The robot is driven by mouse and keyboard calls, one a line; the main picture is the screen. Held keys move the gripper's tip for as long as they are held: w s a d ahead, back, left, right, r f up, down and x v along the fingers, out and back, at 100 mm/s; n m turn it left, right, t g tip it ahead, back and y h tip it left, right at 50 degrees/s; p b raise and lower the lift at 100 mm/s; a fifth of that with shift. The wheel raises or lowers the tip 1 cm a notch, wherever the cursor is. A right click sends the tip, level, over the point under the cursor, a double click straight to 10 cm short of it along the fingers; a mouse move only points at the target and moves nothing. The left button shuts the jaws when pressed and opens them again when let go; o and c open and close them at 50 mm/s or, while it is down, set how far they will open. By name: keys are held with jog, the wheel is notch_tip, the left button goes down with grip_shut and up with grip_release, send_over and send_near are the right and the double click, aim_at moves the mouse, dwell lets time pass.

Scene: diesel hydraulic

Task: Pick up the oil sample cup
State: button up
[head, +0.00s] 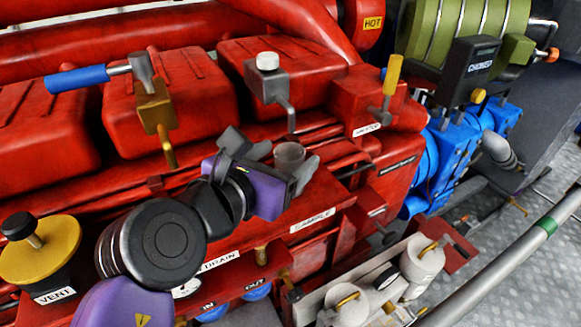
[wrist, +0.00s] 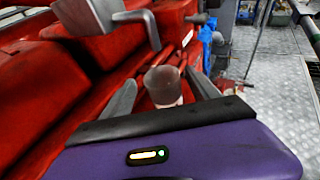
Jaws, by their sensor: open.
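The oil sample cup (head: 289,157) is a small grey-brown translucent cup. It stands on the red ledge by the SAMPLE label (head: 312,221). In the wrist view the cup (wrist: 163,87) shows upright, with a paler lower part. My gripper (head: 284,152) is open around the cup, with one grey finger on each side. In the wrist view the fingers of my gripper (wrist: 161,79) show gaps to the cup on both sides. The cup's base is partly hidden behind my gripper's body.
A grey valve with a white knob (head: 267,62) and hanging lever is just behind the cup. A blue-handled lever (head: 76,79) and a yellow-handled one (head: 392,74) stand on the red engine. A yellow VENT cap (head: 40,250) is at left. A grey rail (head: 505,258) runs at right.

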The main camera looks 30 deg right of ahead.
aim_at(296, 152)
jog(key=p+x, duration=0.1)
jog(key=x, duration=0.3)
jog(key=shift+s+d, duration=0.1)
jog(key=shift+d, duration=0.1)
jog(key=c, duration=1.4)
grip_shut()
